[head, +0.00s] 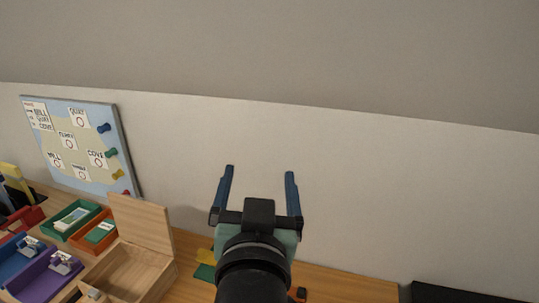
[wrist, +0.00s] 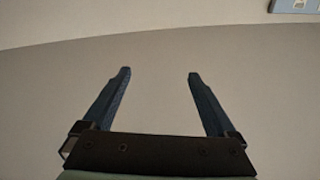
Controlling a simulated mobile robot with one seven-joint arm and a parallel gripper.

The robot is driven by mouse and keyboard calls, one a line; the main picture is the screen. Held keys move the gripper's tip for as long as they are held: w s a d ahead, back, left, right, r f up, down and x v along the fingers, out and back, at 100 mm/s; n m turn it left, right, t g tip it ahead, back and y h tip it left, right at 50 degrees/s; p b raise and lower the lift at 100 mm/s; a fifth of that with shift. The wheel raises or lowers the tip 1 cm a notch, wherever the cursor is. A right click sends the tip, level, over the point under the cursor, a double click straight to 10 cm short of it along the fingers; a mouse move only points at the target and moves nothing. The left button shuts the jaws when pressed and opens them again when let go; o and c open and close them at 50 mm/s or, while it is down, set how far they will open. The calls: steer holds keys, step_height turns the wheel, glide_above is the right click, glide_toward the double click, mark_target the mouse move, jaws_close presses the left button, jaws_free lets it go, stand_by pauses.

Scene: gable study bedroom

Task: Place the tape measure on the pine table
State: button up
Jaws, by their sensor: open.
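My gripper (head: 260,175) is open and empty, with its two blue fingers spread apart. In the head view it is raised above a wooden tabletop (head: 345,285), in front of the pale wall. I cannot tell whether this top is the pine table. The wrist view shows my gripper (wrist: 158,75) with only bare wall between and beyond the fingers. I cannot make out a tape measure in either view. My arm hides part of the tabletop, where small yellow and green pieces (head: 205,270) and a small orange-and-dark item (head: 298,294) peek out.
An open wooden box (head: 130,270) with a raised lid stands left of my arm. Green (head: 70,218), orange (head: 92,232), blue (head: 20,260) and purple (head: 45,280) trays lie further left. A pinboard (head: 75,145) leans on the wall. A black object (head: 460,294) is at lower right.

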steer(key=s+r+t, duration=0.4)
steer(key=s+r, duration=0.2)
steer(key=r, duration=0.6)
steer(key=s+d+r+n+t, duration=0.1)
steer(key=s+r+t, duration=0.4)
steer(key=r, duration=0.7)
steer(key=shift+s+d+r, duration=0.3)
steer(key=shift+s+r, duration=0.1)
steer(key=shift+s, duration=0.35)
